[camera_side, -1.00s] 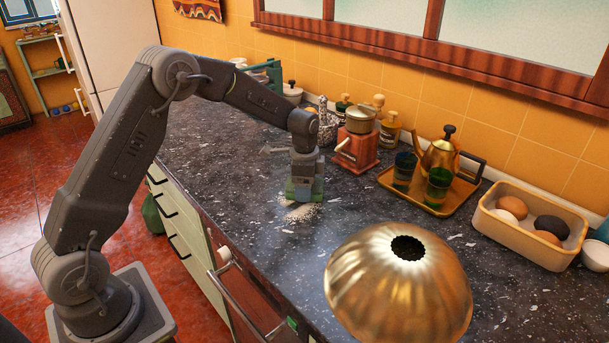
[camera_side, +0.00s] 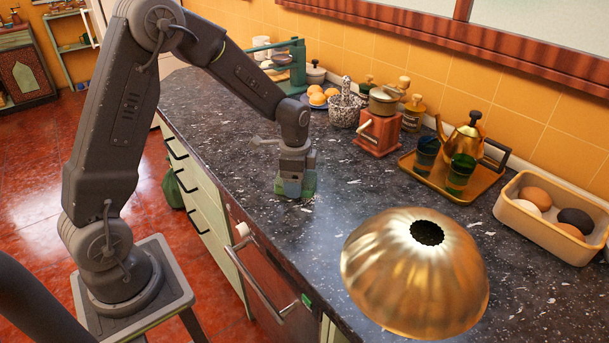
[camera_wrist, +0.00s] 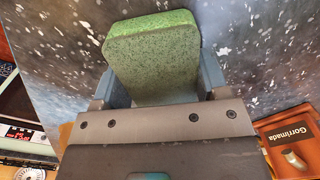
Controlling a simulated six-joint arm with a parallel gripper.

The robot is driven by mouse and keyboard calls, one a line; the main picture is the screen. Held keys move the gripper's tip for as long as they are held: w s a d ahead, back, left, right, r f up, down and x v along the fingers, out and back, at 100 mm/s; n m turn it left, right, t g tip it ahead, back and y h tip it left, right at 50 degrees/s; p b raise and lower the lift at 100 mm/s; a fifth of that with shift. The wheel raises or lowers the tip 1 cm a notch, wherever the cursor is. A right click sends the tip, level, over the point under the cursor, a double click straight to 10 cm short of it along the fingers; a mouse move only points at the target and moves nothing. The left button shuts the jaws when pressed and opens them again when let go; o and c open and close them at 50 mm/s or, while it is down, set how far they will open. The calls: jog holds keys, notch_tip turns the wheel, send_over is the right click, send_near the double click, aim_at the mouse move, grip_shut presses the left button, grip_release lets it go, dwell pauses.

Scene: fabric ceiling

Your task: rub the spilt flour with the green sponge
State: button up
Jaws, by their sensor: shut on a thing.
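The green sponge (camera_side: 309,185) is clamped in my gripper (camera_side: 294,187), low at the countertop near its front edge. In the wrist view the sponge (camera_wrist: 152,52) sticks out, speckled green, between the two fingers of my gripper (camera_wrist: 157,82). The sponge's lower face and its contact with the counter are hidden. No distinct flour patch shows in the side view now; any under the sponge is hidden. Pale specks lie on the dark counter, and I cannot tell flour from the stone's own flecks.
A golden dome (camera_side: 415,280) stands at the front right. Behind my gripper are a red grinder (camera_side: 377,133), a mortar (camera_side: 344,112) and a tray (camera_side: 482,191) with a teapot and glasses. An egg box (camera_side: 535,225) is far right. Counter left of the sponge is clear.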

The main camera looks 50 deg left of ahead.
aim_at(332, 183)
jog(key=shift+s+d, duration=0.15)
jog(key=shift+s, duration=0.65)
jog(key=shift+w+d, duration=0.1)
jog(key=shift+d, duration=0.75)
jog(key=shift+w+f, duration=0.1)
jog(key=shift+w, duration=0.6)
jog(key=shift+w+r, duration=0.2)
jog(key=shift+w, duration=0.55)
jog(key=shift+w+f, duration=0.1)
jog(key=shift+w, duration=3.3)
jog(key=shift+w+d+f, duration=0.1)
jog(key=shift+w+d, duration=0.3)
jog(key=shift+w, duration=0.05)
jog(key=shift+d, duration=0.4)
jog(key=shift+s+d, duration=0.3)
jog(key=shift+s, duration=5.15)
notch_tip(332, 183, up, 8)
jog(key=shift+w, duration=0.2)
jog(key=shift+a, duration=0.1)
